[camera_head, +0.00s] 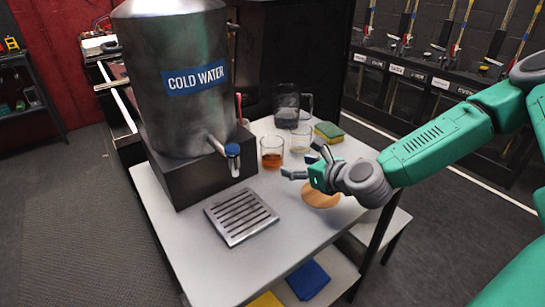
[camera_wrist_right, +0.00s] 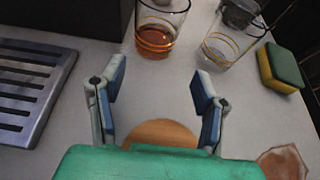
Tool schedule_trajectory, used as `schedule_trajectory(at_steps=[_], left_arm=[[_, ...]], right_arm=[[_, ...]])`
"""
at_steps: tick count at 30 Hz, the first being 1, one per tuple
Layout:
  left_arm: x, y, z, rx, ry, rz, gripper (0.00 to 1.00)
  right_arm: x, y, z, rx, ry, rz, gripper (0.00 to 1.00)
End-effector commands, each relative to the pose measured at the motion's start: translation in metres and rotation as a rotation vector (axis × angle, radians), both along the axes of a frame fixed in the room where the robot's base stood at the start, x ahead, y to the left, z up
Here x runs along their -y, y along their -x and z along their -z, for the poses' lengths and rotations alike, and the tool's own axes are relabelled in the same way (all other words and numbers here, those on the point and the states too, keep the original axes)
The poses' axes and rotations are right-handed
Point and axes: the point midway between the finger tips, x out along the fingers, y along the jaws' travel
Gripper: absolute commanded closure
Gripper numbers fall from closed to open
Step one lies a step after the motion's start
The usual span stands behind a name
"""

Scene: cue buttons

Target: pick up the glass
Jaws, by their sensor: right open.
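Two glasses stand upright on the white table (camera_head: 185,225). One glass with amber liquid (camera_head: 272,153) is by the dispenser tap; it also shows at the top of the right wrist view (camera_wrist_right: 155,40). The other, a clear glass with gold bands (camera_head: 300,143), looks empty; it is at the upper right of the right wrist view (camera_wrist_right: 230,46). My right gripper (camera_head: 309,163) is open and empty on the near side of both glasses, touching neither. Its two fingers also show spread apart in the right wrist view (camera_wrist_right: 160,84). My left gripper is not in view.
A steel cold water dispenser (camera_head: 185,90) stands at the left. A metal drip tray (camera_head: 241,216) lies before it. A round wooden coaster (camera_head: 322,199) lies below my right gripper. A dark jug (camera_head: 288,112) and a yellow-green sponge (camera_head: 329,132) stand behind the glasses.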

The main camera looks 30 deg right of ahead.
Motion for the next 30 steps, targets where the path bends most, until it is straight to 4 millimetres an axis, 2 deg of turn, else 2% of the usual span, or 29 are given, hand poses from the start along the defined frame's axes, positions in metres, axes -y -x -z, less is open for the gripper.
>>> schedule_trajectory(at_steps=[3, 6, 14, 21, 24, 30], left_arm=[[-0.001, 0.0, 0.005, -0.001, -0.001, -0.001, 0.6], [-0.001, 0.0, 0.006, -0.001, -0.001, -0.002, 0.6], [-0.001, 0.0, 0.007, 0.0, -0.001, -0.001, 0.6], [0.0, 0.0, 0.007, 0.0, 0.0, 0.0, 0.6], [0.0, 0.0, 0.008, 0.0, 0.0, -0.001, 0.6], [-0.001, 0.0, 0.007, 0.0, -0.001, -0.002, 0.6]], right_arm=[[-0.003, -0.024, 0.012, -0.003, 0.005, -0.004, 0.43], [-0.001, -0.039, 0.019, -0.002, 0.001, -0.003, 0.43], [0.005, -0.056, 0.028, -0.002, -0.009, -0.001, 0.43], [-0.005, -0.089, 0.041, -0.003, -0.004, -0.002, 0.43], [-0.008, -0.096, 0.042, -0.001, -0.001, -0.002, 0.43], [-0.008, -0.098, 0.042, 0.0, -0.004, -0.002, 0.43]])
